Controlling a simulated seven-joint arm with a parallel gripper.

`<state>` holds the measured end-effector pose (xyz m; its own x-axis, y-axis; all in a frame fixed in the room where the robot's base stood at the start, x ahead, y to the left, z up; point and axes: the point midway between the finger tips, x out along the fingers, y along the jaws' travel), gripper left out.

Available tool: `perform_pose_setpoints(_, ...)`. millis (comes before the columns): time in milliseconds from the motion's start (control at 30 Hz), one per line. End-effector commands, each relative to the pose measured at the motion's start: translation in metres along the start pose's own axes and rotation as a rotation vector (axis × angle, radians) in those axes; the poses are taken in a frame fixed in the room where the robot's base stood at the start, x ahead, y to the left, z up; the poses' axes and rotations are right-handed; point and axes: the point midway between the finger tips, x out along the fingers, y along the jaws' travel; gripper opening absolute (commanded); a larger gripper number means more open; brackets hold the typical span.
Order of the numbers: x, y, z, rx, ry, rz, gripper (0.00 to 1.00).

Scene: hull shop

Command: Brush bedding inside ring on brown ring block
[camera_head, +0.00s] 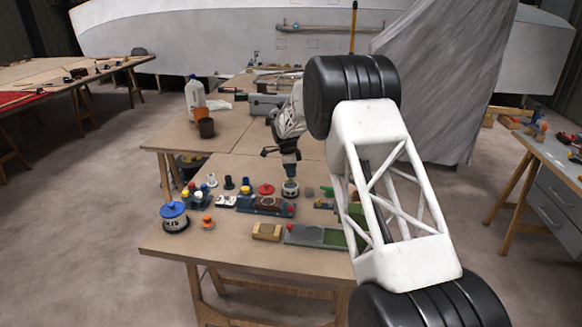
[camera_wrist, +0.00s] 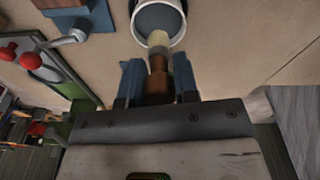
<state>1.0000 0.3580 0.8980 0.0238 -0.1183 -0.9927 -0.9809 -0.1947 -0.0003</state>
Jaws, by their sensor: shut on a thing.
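My gripper (camera_wrist: 158,80), with blue fingers, is shut on a brush with a brown handle and pale bristles (camera_wrist: 158,42). The brush tip is at the mouth of a white-rimmed pot (camera_wrist: 138,22) with grey contents. Whether the bristles touch the contents I cannot tell. In the head view my gripper (camera_head: 289,168) points down over this small pot (camera_head: 290,190) on the bench. A brown block (camera_head: 268,203) on a blue base, apparently the ring block, stands just left of the pot. Only its edge shows in the wrist view (camera_wrist: 60,4); the inside of its ring is not clear.
A blue-lidded tin (camera_head: 174,216) and an orange-knobbed piece (camera_head: 207,222) stand at the bench's left. A tan block (camera_head: 266,231) and a grey-green tray (camera_head: 315,236) lie in front. Red knobs (camera_wrist: 38,129) show left of my gripper. The bench's front left is clear.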

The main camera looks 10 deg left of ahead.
Motion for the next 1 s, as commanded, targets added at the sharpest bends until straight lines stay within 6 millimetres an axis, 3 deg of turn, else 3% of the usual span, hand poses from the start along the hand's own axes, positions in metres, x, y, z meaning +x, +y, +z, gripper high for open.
perform_pose_setpoints(333, 0.016, 0.000, 0.002, 0.000, 0.000, -0.002, 0.04)
perform_pose_setpoints(1000, 0.018, 0.000, 0.002, 0.000, 0.000, -0.001, 0.04)
